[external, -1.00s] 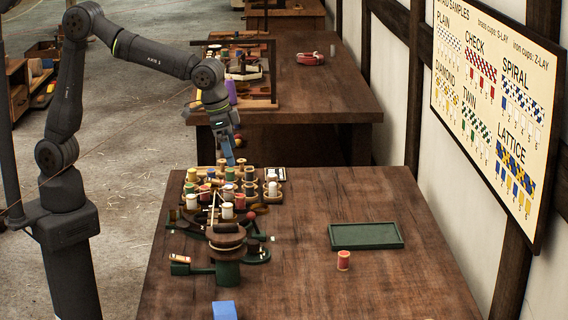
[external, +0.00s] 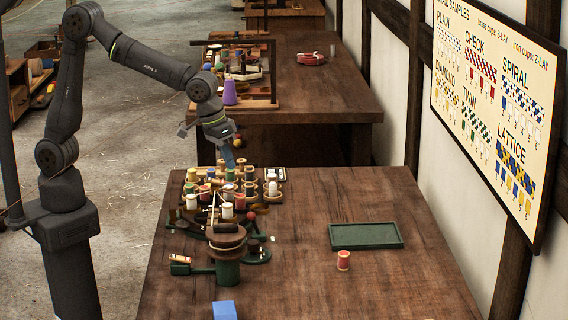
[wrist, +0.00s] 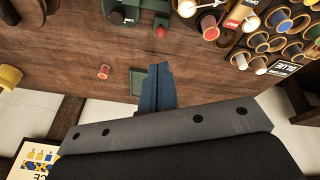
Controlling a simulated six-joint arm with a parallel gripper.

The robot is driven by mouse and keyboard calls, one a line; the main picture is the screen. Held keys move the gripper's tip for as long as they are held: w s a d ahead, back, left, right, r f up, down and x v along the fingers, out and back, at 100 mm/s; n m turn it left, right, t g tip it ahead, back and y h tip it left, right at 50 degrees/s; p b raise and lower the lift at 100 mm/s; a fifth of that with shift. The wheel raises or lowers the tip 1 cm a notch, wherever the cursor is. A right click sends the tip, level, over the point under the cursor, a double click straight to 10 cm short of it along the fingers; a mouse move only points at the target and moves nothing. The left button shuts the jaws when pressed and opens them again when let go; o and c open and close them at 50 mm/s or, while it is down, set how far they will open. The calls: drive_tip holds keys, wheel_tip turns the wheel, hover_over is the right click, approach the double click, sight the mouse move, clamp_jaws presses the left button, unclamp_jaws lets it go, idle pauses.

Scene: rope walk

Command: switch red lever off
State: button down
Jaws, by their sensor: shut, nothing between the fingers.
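A red ball knob (external: 251,216), which looks like the red lever's end, sits at the right side of the green rope-making machine (external: 228,272) on the near table. It also shows in the wrist view (wrist: 160,31), near the machine's dark green parts; the lever's arm and setting are hard to make out. My gripper (external: 229,160) hangs over the far edge of the near table, behind the spools and apart from the red knob. In the wrist view its blue fingers (wrist: 157,72) are closed together with nothing between them.
Several bobbins and cups (external: 228,185) crowd the table between my gripper and the knob. The table's right side is mostly clear.

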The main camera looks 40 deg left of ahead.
wheel_tip(320, 180, down, 6)
drive_tip(key=a+n+h, duration=0.1)
drive_tip(key=a+n, duration=0.1)
drive_tip(key=n, duration=0.8)
drive_tip(key=shift+s+a, duration=0.2)
drive_tip(key=shift+a, duration=0.1)
approach(254, 224)
drive_tip(key=f, duration=0.2)
drive_tip(key=a+f, duration=0.1)
drive_tip(key=f, duration=0.2)
drive_tip(key=shift+s, duration=0.1)
drive_tip(key=shift+w+d+r+g+y, duration=0.3)
drive_tip(key=shift+w+d+r, duration=0.05)
drive_tip(key=shift+d, duration=0.05)
drive_tip(key=w+d+g+y, duration=0.1)
drive_tip(key=w+d+r+g+y, duration=0.1)
drive_tip(key=shift+w+d+g+y, duration=0.2)
drive_tip(key=shift+g+y, duration=0.2)
drive_tip(key=shift+w+d+r, duration=0.1)
drive_tip(key=shift+w+d, duration=0.65)
drive_tip(key=shift+w, duration=0.05)
idle(0.4)
